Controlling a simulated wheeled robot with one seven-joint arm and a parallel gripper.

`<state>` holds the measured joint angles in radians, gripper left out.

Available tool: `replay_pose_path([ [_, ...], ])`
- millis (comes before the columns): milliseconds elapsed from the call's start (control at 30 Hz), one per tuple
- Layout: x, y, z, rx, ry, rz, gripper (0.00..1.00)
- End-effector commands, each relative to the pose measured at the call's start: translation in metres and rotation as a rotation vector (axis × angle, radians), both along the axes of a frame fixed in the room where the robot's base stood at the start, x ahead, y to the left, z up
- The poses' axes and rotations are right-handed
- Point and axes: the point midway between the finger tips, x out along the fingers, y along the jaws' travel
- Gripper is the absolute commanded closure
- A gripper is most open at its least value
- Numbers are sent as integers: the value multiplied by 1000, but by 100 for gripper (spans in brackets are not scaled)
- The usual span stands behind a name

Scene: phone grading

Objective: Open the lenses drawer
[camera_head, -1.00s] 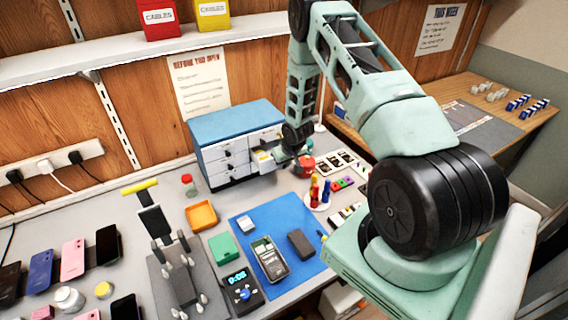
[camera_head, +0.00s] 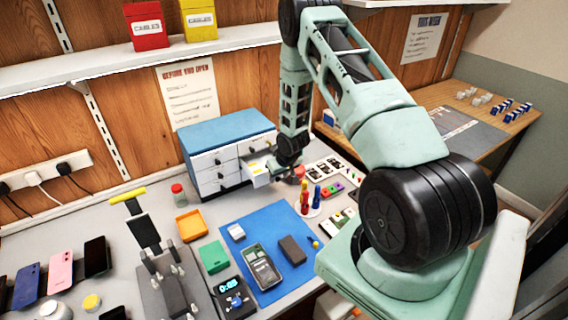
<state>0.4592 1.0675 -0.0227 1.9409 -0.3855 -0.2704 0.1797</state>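The drawer cabinet (camera_head: 214,168) is a small grey-white unit with a blue top and two columns of drawers, standing against the wood wall. One drawer (camera_head: 261,177) in the right column is pulled out, and its white inside shows. I cannot read its label. My gripper (camera_head: 279,171) is at the front of that drawer, at the end of my arm. Its fingers are small, dark and partly hidden by the wrist, so I cannot see whether they hold the handle.
A blue mat (camera_head: 264,245) holds an opened phone (camera_head: 261,267) and a dark block (camera_head: 292,249). An orange tray (camera_head: 190,224) and a red-capped jar (camera_head: 178,193) stand left of it. A stand with coloured screwdrivers (camera_head: 309,203) is in front of my gripper.

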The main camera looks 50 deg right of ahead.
Motion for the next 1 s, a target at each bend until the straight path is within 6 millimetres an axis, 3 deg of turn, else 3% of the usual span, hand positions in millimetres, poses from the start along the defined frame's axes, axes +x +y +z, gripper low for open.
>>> replay_pose_path([
  [700, -46, 11, 116, -1, -5, -3, 60],
  [1000, -60, 15, 150, -1, -2, 0, 60],
])
